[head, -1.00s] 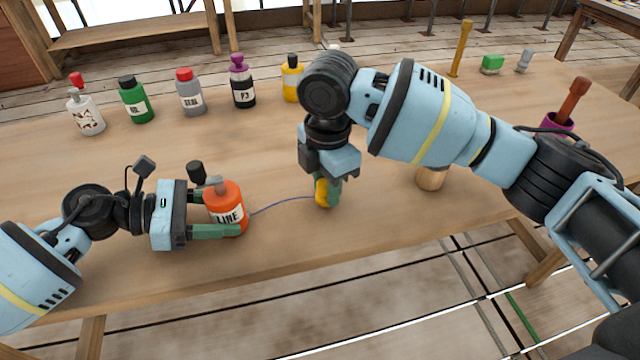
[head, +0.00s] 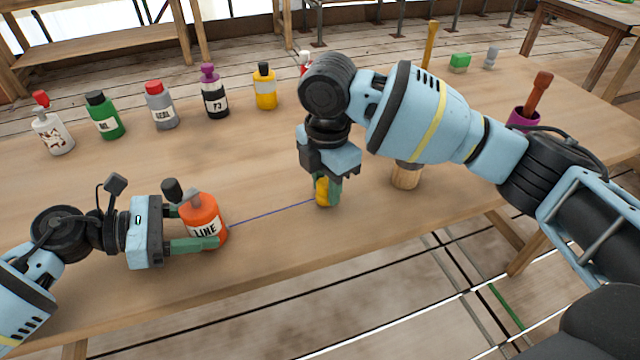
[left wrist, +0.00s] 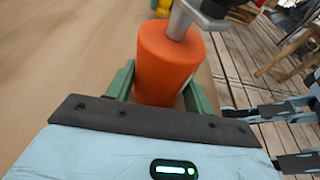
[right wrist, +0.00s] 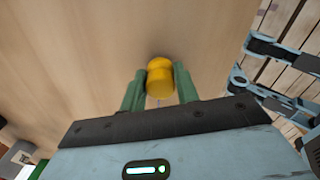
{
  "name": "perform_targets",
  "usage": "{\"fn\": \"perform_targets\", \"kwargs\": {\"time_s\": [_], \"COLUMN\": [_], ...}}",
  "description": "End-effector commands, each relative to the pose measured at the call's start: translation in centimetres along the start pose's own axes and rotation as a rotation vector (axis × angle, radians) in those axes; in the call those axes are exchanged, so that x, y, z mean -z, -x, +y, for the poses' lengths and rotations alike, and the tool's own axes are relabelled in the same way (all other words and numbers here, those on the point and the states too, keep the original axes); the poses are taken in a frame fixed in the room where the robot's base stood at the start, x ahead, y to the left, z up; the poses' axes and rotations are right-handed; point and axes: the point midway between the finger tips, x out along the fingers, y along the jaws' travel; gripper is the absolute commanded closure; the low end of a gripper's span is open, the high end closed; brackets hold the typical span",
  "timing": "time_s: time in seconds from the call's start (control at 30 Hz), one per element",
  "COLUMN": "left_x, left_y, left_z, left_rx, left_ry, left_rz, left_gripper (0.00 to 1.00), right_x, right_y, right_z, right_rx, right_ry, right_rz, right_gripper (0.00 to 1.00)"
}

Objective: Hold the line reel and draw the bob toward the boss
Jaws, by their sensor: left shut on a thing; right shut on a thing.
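The line reel (head: 205,212) is an orange bottle shape marked LINE with a grey crank and black knob. It stands upright near the table's front edge, and my left gripper (head: 196,232) is shut around it. It fills the left wrist view (left wrist: 168,68) between the green fingers. My right gripper (head: 328,193) points down and is shut on the yellow bob (head: 320,189), low over the table. The bob also shows in the right wrist view (right wrist: 160,74). A thin blue line runs straight from reel to bob. A pale wooden cylinder (head: 405,177), possibly the boss, stands right of the bob, partly behind my right arm.
Several bottles stand along the back left, among them a green one (head: 104,117) and a yellow one (head: 264,88). A green block (head: 459,61) and a purple cup (head: 522,118) with a brown handle are at the right. The tabletop between bob and cylinder looks clear.

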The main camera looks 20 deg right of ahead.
Motion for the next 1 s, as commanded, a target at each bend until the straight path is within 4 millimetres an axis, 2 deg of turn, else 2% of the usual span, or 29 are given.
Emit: {"fn": "perform_targets", "kwargs": {"time_s": [1.0], "left_x": [0.0], "left_y": [0.0], "left_z": [0.0], "left_rx": [0.0], "left_ry": [0.0], "left_rz": [0.0], "left_gripper": [0.61], "right_x": [-4.3], "right_y": [0.0], "right_z": [-1.1], "right_rx": [0.0], "right_ry": [-0.002], "right_rz": [-0.001], "right_gripper": [0.91]}}
